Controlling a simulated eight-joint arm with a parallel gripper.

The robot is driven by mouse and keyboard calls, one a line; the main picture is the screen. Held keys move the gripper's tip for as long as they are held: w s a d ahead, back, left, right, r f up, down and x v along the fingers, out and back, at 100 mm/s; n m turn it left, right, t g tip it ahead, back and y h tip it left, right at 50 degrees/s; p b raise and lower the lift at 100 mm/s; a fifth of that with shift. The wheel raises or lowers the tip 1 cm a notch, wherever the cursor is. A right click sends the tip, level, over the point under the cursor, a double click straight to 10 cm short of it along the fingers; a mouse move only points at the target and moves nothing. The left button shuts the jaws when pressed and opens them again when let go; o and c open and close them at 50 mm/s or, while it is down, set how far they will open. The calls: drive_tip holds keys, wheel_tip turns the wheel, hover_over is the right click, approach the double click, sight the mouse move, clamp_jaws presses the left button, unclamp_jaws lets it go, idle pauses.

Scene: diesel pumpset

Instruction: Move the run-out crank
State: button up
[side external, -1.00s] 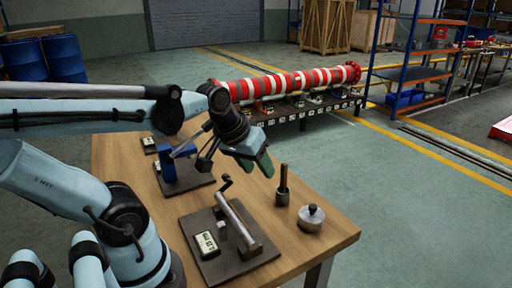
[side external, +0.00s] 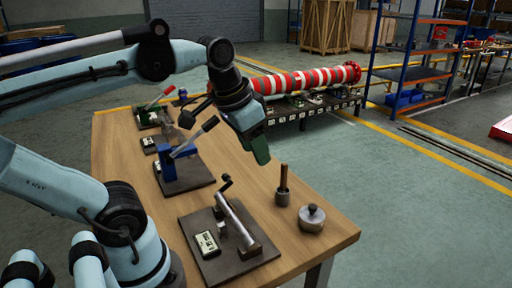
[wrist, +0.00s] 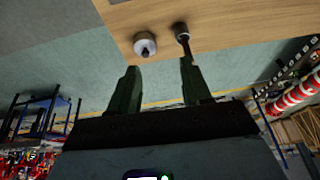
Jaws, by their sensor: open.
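The crank (side external: 226,184) rises at the upper end of a silver shaft (side external: 234,219) on a dark plate (side external: 256,258) near the front of the wooden table. A small display (side external: 207,243) lies on the same plate; I cannot read it surely. My gripper (side external: 259,158), with green fingers, hangs above the table's right side, above and to the right of the crank and apart from it. In the wrist view my gripper (wrist: 160,72) is open, with nothing between its fingers. The crank does not show in that view.
A cup with an upright brown stick (side external: 283,187) and a round lidded metal pot (side external: 312,217) stand right of the crank. A blue device with a lever (side external: 184,170) and a green device (side external: 150,116) stand farther back. Red-and-white pipe (side external: 300,82) lies beyond the table.

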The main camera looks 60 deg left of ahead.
drive_tip(key=s+a+r+g, duration=0.1)
drive_tip(key=s+r+g, duration=0.3)
drive_tip(key=s+r, duration=0.6)
drive_tip(key=shift+s+a+r, duration=0.15)
drive_tip(key=shift+s+r, duration=0.05)
drive_tip(key=shift+r, duration=0.55)
drive_tip(key=shift+w, duration=0.15)
drive_tip(key=w+a+f+n+g, duration=0.2)
drive_tip(key=w+a+f+n, duration=1.15)
drive_tip(key=n, duration=0.45)
drive_tip(key=s+f, duration=0.1)
drive_tip(key=f, duration=0.3)
drive_tip(key=s+f, duration=0.1)
drive_tip(key=f, duration=0.3)
drive_tip(key=s+f, duration=0.1)
drive_tip(key=f, duration=0.3)
drive_tip(key=shift+s+a+f, duration=0.1)
drive_tip(key=shift+a+f, duration=0.25)
clamp_jaws()
